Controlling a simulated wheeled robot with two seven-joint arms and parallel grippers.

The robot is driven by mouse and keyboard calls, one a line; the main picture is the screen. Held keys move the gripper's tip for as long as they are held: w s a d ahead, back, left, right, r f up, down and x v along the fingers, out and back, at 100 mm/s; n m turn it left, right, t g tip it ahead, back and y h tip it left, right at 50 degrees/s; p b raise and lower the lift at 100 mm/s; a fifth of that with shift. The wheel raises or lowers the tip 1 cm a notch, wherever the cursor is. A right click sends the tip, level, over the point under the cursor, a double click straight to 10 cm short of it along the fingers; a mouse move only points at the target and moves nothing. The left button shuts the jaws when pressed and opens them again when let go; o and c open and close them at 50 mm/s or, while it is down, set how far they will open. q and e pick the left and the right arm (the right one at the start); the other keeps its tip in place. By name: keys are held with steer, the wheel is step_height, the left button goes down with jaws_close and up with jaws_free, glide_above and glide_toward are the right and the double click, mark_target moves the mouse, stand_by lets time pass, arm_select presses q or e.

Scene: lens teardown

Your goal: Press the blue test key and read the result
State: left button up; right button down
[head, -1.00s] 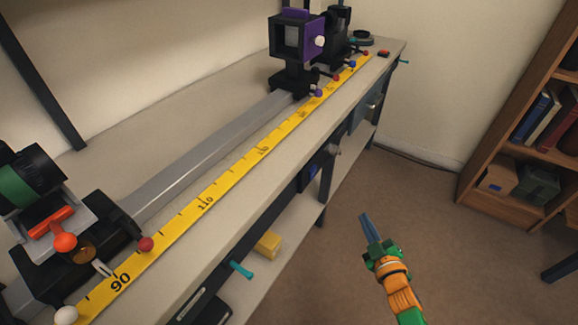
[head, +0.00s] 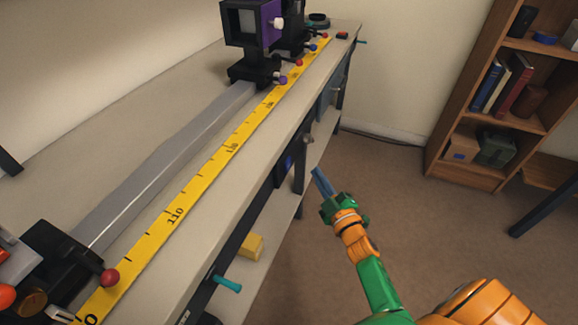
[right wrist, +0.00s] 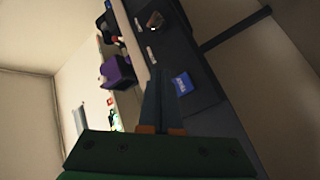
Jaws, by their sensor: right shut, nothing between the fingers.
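The blue key (right wrist: 183,84) shows in the right wrist view as a small blue block with pale markings on a dark panel. In the head view a dark blue patch (head: 286,162) shows on the bench's front side. My right gripper (head: 316,172) is shut and empty in front of the bench, to the right of that patch. In the right wrist view its fingertips (right wrist: 160,76) appear just left of the blue key; I cannot tell the gap in depth. No result is readable. My left gripper is not in view.
The bench (head: 110,150) carries a grey rail (head: 165,165), a yellow scale (head: 200,185) and a purple-black holder (head: 252,25). A teal handle (head: 227,284) sticks out at the bench front. A yellow block (head: 251,247) sits below. A bookcase (head: 470,175) stands right; the floor between is clear.

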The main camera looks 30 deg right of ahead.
mark_target(288, 165)
steer(key=shift+w+a+b, duration=0.45)
steer(key=shift+w+a, duration=1.1)
steer(key=shift+w, duration=0.2)
steer(key=shift+w, duration=0.1)
stand_by(0.6)
steer(key=shift+w+a, duration=0.25)
steer(key=shift+w+a, duration=0.25)
steer(key=shift+w, duration=0.05)
stand_by(0.8)
steer(key=shift+s+d, duration=0.5)
steer(key=shift+s, duration=0.15)
